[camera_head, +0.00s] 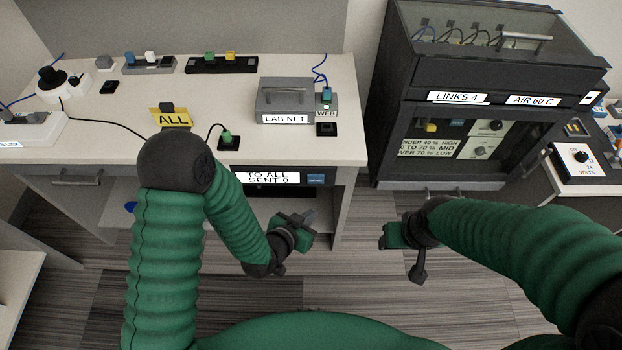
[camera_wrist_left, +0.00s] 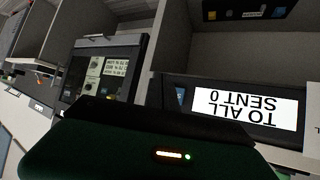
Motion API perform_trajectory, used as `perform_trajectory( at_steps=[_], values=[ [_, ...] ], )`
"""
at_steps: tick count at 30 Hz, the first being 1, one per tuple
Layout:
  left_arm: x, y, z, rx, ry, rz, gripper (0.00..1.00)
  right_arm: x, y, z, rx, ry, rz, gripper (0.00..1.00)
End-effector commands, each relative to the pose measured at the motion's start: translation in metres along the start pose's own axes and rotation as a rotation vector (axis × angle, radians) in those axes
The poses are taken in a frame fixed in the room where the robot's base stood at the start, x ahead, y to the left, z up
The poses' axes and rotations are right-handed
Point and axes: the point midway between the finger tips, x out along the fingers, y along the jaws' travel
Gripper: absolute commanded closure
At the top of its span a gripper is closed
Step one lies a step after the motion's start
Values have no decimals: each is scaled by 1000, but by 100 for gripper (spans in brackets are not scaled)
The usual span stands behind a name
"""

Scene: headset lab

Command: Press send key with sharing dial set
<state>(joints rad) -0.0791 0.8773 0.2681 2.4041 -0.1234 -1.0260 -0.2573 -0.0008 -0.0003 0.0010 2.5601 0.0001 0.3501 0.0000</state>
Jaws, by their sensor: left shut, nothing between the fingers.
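The display panel (camera_head: 268,178) on the desk front reads "TO ALL" and "SENT 0". It appears upside down in the left wrist view (camera_wrist_left: 245,108). A small blue key (camera_head: 316,180), its lettering too small to read, sits just right of the display. A yellow "ALL" sign (camera_head: 170,117) stands on the desk by a black part, perhaps the sharing dial, mostly hidden behind my left arm. My left gripper (camera_head: 308,218) is shut and empty, in front of and below the display, apart from it. My right gripper (camera_head: 386,236) hangs right of it; its jaws are unclear.
A dark cabinet (camera_head: 480,95) marked "LINKS 4" and "AIR 60 C" stands at right. A volts dial (camera_head: 580,157) lies beyond it. Open floor lies between desk and cabinet.

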Motion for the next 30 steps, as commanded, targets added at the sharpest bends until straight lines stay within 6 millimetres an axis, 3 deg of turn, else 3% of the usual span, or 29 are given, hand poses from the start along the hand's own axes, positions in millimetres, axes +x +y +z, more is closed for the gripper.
perform_trajectory(
  at_steps=[15, 30],
  values=[
    [47, -38, -35, -4, 5, 3, 100, 1, 0, 0, 1, 0, 0, 45],
    [54, -41, -40, -1, 1, 2, 100, 1, 1, 0, 2, 0, 1, 45]
  ],
)
